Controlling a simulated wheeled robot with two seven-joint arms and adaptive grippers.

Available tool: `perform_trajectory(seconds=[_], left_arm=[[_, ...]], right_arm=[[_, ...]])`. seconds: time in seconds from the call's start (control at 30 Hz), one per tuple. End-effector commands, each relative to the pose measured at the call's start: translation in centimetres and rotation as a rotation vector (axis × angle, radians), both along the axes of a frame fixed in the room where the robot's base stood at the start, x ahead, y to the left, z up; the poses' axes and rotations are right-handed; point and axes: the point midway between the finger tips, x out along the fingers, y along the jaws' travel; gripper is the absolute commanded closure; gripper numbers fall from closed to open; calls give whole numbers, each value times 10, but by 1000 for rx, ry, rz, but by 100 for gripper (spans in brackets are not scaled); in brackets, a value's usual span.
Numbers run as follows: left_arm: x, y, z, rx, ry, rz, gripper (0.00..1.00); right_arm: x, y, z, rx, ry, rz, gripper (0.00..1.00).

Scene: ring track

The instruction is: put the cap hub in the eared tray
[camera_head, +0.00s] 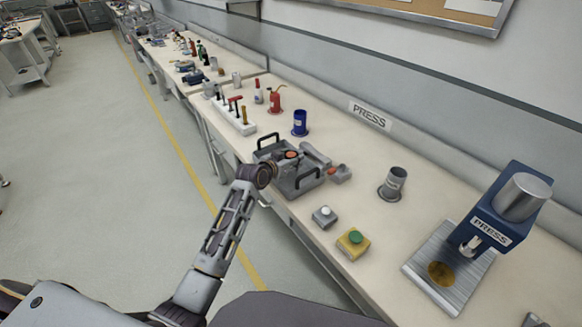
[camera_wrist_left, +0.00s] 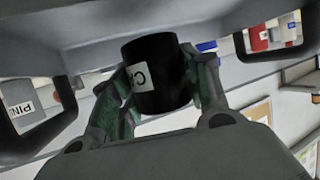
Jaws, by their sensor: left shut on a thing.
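The cap hub (camera_wrist_left: 158,76) is a black cylinder with a white label starting "CA", seen in the left wrist view between the green fingers of my left gripper (camera_wrist_left: 160,92). In the head view my left gripper (camera_head: 281,163) is at the eared tray (camera_head: 302,184), a grey tray with two black handles. The tray's grey body and dark handles also frame the hub in the wrist view. I cannot tell whether the hub touches the tray floor. The hub is hard to make out in the head view. My right gripper is not in view.
A grey cup (camera_head: 394,182) and the blue press (camera_head: 500,215) stand to the right. A grey button box (camera_head: 325,216) and a yellow box with a green button (camera_head: 353,243) sit near the front edge. A blue cup (camera_head: 300,122) and a white tool rack (camera_head: 237,119) stand behind the tray.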

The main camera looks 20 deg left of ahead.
Motion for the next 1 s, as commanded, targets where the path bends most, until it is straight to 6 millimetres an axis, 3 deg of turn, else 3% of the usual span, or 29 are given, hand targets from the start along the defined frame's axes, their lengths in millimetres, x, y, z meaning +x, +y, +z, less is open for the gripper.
perform_trajectory(seconds=[0.3,0.6,0.8,0.83,1.0], left_arm=[[0,0,-31,-2,1,1,88],[0,0,-33,0,-1,0,88],[0,0,-36,0,0,0,88],[-1,0,-37,1,2,0,51],[0,0,-37,0,2,0,32]], right_arm=[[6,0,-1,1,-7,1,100],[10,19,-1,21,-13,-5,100],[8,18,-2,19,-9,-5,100],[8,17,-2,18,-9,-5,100],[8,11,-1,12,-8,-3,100]])
